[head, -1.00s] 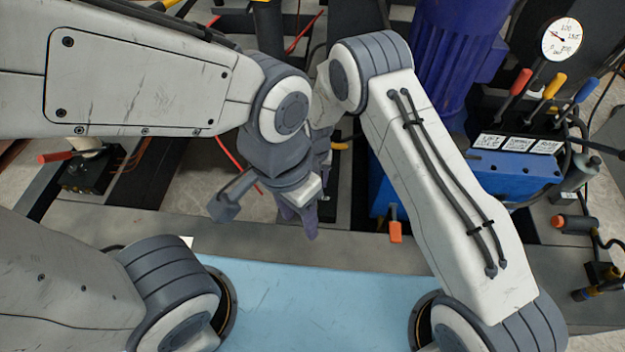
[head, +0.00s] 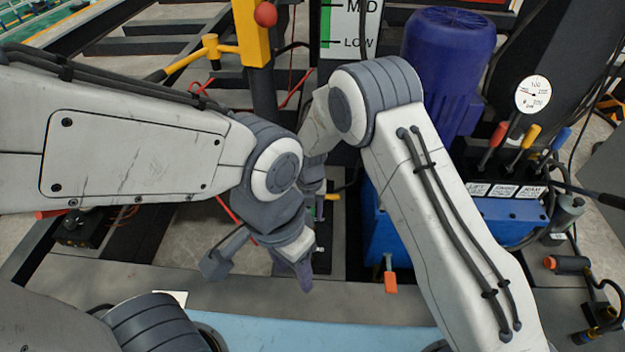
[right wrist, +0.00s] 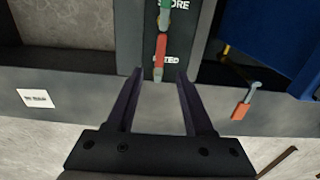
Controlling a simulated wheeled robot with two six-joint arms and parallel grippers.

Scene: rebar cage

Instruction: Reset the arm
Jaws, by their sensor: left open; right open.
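My left gripper (head: 297,272) hangs near the middle of the head view, with its dark purple fingers pointing down, open. It appears empty. My right arm comes up from the lower right and bends down behind the left gripper. In the head view the right gripper is mostly hidden there. In the right wrist view my right gripper (right wrist: 157,75) is open, with nothing between its two dark fingers.
A blue motor (head: 447,70) and blue unit (head: 500,215) with levers and a gauge (head: 533,94) stand at right. A yellow post (head: 252,35) with a red knob stands at the top. An orange-tipped lever (head: 390,280) hangs at the front. A light blue surface (head: 300,335) lies below.

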